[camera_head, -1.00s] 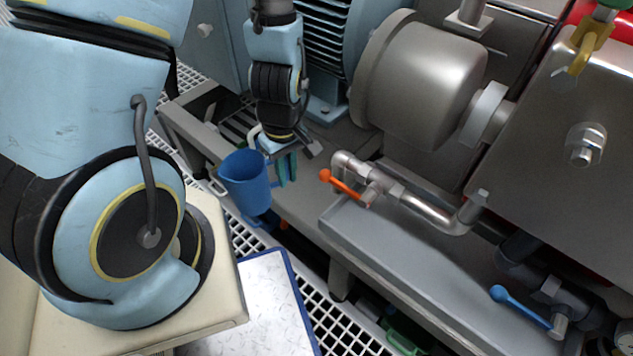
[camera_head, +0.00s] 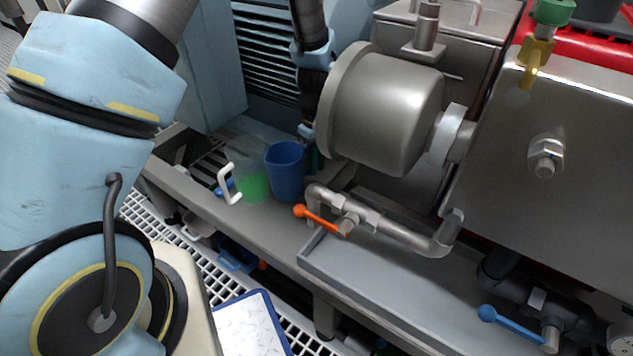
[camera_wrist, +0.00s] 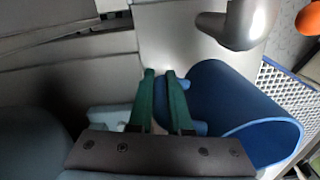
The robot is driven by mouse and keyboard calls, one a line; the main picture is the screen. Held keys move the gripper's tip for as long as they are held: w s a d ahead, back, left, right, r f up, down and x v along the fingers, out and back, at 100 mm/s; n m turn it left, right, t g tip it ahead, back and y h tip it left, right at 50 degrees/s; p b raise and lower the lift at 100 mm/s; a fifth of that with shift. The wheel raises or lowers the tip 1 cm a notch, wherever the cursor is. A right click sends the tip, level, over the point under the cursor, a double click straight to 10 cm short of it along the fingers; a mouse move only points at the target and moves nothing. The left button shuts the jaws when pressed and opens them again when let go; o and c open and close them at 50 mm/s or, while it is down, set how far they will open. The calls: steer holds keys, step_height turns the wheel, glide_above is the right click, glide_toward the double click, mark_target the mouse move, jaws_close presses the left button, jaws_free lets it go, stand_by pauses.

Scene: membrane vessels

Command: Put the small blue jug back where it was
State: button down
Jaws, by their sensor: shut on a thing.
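The small blue jug (camera_head: 285,172) is upright over the grey ledge in the head view, close to the bent steel pipe. I cannot tell whether its base touches the ledge. In the wrist view the jug (camera_wrist: 235,110) is to the right of my gripper's green fingers (camera_wrist: 161,78), which are shut on its handle. The handle is mostly hidden between the fingers. In the head view my gripper (camera_head: 310,155) is behind and right of the jug, partly hidden by it. A green round patch (camera_head: 254,187) shows on the ledge just left of the jug.
A white handle (camera_head: 229,184) stands left of the green patch. The orange-levered valve (camera_head: 320,219) and bent pipe are close to the jug's right. The large steel cylinder (camera_head: 383,112) is to the right of my arm. A white board with a blue edge (camera_head: 250,325) is below.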

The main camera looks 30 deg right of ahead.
step_height(320, 180, down, 6)
steer(key=shift+a+b, duration=0.1)
steer(key=shift+b, duration=0.5)
steer(key=shift+f, duration=0.2)
steer(key=shift+r, duration=0.1)
steer(key=c, duration=0.8)
jaws_free()
steer(key=shift+c, duration=0.2)
steer(key=shift+d+r+p, duration=0.2)
steer(key=shift+r+p, duration=0.6)
steer(key=shift+r, duration=3)
